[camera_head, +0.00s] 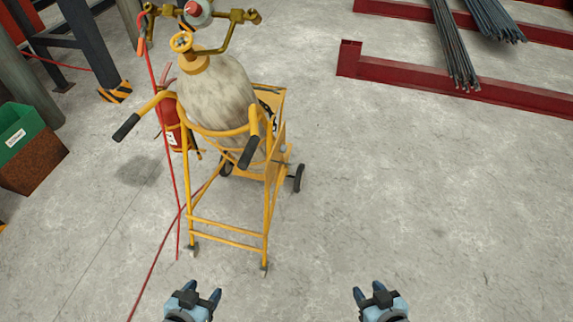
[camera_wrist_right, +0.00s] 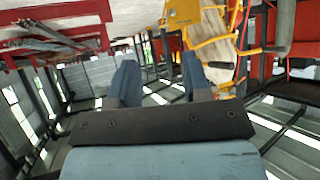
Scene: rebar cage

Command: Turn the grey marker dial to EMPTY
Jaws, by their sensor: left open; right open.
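A grey round disc with a red centre (camera_head: 198,10) sits on the brass valve fittings at the top edge of the head view. It is partly cut off, and I cannot read any marking or tell whether it is the marker dial. Below it, a yellow handwheel (camera_head: 181,42) tops a pale gas cylinder (camera_head: 215,92) on a yellow trolley (camera_head: 228,240). My left gripper (camera_head: 201,292) is open and empty at the bottom of the head view, well short of the trolley. My right gripper (camera_head: 369,291) is open and empty to its right; its fingers show apart in the right wrist view (camera_wrist_right: 160,75).
Trolley handles with black grips (camera_head: 126,127) stick out towards me. A red hose (camera_head: 160,262) runs down to the floor. Red beams (camera_head: 440,80) with rebar (camera_head: 455,45) lie at the back right. The floor at right is clear.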

